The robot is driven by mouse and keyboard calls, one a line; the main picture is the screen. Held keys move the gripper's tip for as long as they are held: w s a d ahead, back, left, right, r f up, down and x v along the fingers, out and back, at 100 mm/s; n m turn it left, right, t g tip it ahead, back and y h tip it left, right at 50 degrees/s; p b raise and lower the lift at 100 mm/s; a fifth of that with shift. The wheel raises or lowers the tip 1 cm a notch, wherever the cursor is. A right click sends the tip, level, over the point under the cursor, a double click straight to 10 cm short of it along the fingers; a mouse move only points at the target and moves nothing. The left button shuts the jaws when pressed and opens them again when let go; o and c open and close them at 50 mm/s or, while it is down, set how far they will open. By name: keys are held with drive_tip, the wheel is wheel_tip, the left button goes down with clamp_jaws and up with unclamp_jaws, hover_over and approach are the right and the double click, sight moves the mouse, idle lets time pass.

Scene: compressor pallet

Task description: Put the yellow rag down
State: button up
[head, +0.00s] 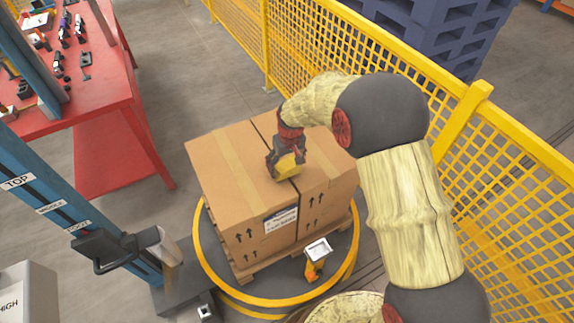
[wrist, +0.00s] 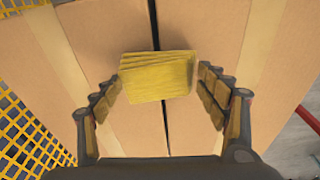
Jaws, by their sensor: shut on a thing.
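The yellow rag (wrist: 157,77) is a folded, layered block between the two fingers of my gripper (wrist: 160,88) in the wrist view. My gripper is shut on the rag. The box top also fills most of the wrist view (wrist: 105,45). Whether the rag touches the box top, I cannot tell.
The box stands on a wooden pallet on a round turntable with a yellow rim (head: 205,262). A yellow mesh fence (head: 370,60) runs behind and right. A blue post (head: 75,215) stands left. A red table (head: 105,95) holds several tools. A handheld scanner (head: 316,258) is at the front.

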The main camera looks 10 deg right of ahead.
sight(289, 170)
drive_tip(key=shift+w+f, duration=0.1)
drive_tip(key=shift+f, duration=0.45)
drive_tip(key=shift+f, duration=0.25)
drive_tip(key=o, duration=0.9)
drive_tip(key=shift+o, duration=0.6)
drive_tip(key=r, duration=0.2)
drive_tip(key=s+r+p, duration=0.1)
drive_tip(key=r, duration=0.2)
drive_tip(key=d+r+p, duration=0.1)
drive_tip(key=r, duration=0.2)
drive_tip(key=shift+s, duration=0.35)
drive_tip(key=s+d+r+m+t, duration=0.1)
drive_tip(key=s+d+r, duration=0.2)
drive_tip(key=s+r, duration=0.5)
drive_tip(key=s+d+r+m+t, duration=0.1)
drive_tip(key=s+d+r, duration=0.3)
drive_tip(key=r, duration=0.8)
drive_tip(key=s+d+r+m+t, duration=0.1)
drive_tip(key=s+d+r, duration=0.1)
drive_tip(key=s, duration=0.7)
drive_tip(key=s+d+r, duration=0.2)
drive_tip(key=s, duration=0.7)
drive_tip(key=shift+s+d+r+m+t+h, duration=0.2)
drive_tip(key=shift+r+m+t+h, duration=0.1)
drive_tip(key=shift+r+m+t, duration=0.1)
